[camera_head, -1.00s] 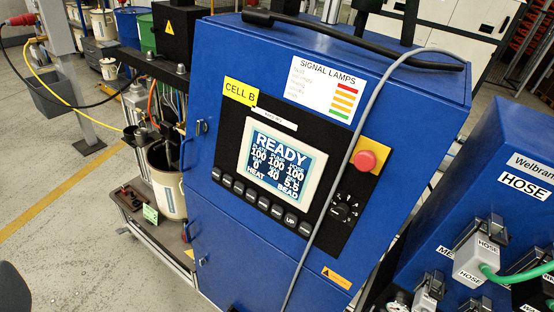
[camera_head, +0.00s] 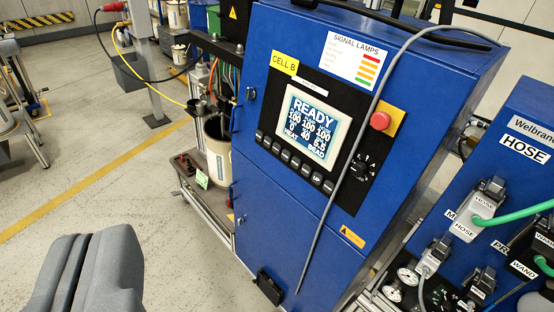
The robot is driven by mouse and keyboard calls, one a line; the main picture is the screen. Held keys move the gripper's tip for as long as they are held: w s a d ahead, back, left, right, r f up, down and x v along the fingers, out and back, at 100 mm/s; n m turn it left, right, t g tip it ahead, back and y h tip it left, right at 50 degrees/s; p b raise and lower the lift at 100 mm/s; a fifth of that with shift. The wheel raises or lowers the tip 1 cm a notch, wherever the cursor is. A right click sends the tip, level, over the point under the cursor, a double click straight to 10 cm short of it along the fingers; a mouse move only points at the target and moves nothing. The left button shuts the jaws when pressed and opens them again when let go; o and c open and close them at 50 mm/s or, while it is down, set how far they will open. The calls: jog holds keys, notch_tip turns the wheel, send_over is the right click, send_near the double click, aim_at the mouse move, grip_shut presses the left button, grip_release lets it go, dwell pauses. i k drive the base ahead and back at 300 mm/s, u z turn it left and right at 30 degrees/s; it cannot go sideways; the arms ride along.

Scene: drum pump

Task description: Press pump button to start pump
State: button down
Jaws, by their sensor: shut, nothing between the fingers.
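The blue cabinet (camera_head: 285,205) marked CELL B stands in the middle, seen tilted. Its black panel holds a lit screen (camera_head: 311,122) reading READY. A slanting row of small black buttons (camera_head: 290,159) runs below the screen. Their labels are too small to read now, so I cannot tell which is the pump button. My gripper (camera_head: 92,238), grey, shows at the bottom left with its fingers shut and empty. In the picture it is well to the left of and below the buttons, apart from the cabinet.
A red mushroom button (camera_head: 380,121) on a yellow plate and a black rotary knob (camera_head: 360,168) sit right of the screen. A grey cable (camera_head: 345,165) hangs down the cabinet front. A drum (camera_head: 218,150) on a cart stands left. A blue hose unit (camera_head: 510,190) stands right.

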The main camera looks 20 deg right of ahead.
aim_at(268, 141)
jog(key=z, duration=0.25)
jog(key=i, duration=1.1)
jog(key=u, duration=0.35)
